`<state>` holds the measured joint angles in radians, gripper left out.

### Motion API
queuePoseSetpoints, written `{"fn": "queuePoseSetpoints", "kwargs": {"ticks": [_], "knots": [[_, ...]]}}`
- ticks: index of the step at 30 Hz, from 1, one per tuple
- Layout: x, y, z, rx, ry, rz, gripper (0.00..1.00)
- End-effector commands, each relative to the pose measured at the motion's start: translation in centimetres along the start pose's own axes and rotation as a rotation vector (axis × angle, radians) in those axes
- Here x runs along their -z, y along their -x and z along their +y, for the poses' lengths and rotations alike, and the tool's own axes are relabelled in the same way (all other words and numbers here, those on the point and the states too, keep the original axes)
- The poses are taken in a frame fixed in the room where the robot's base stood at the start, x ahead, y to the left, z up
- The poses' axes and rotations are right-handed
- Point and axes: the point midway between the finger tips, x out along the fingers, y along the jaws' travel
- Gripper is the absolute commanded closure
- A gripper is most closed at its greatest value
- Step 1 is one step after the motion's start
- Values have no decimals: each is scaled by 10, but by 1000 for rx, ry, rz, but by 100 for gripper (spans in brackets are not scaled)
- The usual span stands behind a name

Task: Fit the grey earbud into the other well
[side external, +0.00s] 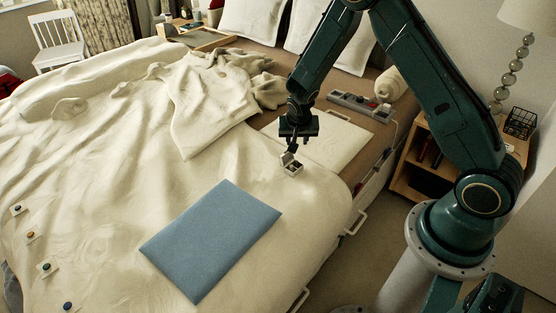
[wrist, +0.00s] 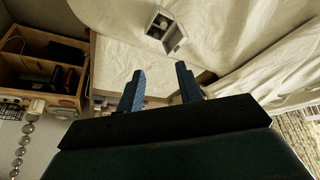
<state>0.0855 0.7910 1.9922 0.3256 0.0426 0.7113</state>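A small open earbud case (side external: 292,169) sits on the cream bedcover, just below my gripper (side external: 294,149) in the side view. In the wrist view the case (wrist: 172,41) lies beyond my fingertips, with its lid tilted open. A small pale shape shows inside it; I cannot tell for sure whether it is the grey earbud or which well it is in. In the wrist view my gripper (wrist: 160,71) has its two blue fingers apart, with nothing visible between them.
A blue mat (side external: 212,240) lies on the bed left of the case. A pale flat board (side external: 330,140) lies behind it. A wooden bedside shelf (side external: 425,165) stands near my arm. Several small colored items lie at the left. The cover around the case is clear.

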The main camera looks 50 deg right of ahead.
Motion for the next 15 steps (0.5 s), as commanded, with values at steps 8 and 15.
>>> {"fn": "queuePoseSetpoints", "kwargs": {"ticks": [8,15], "knots": [[15,80,-2,61,70,-11,64],[16,150,5,116,150,-22,64]]}}
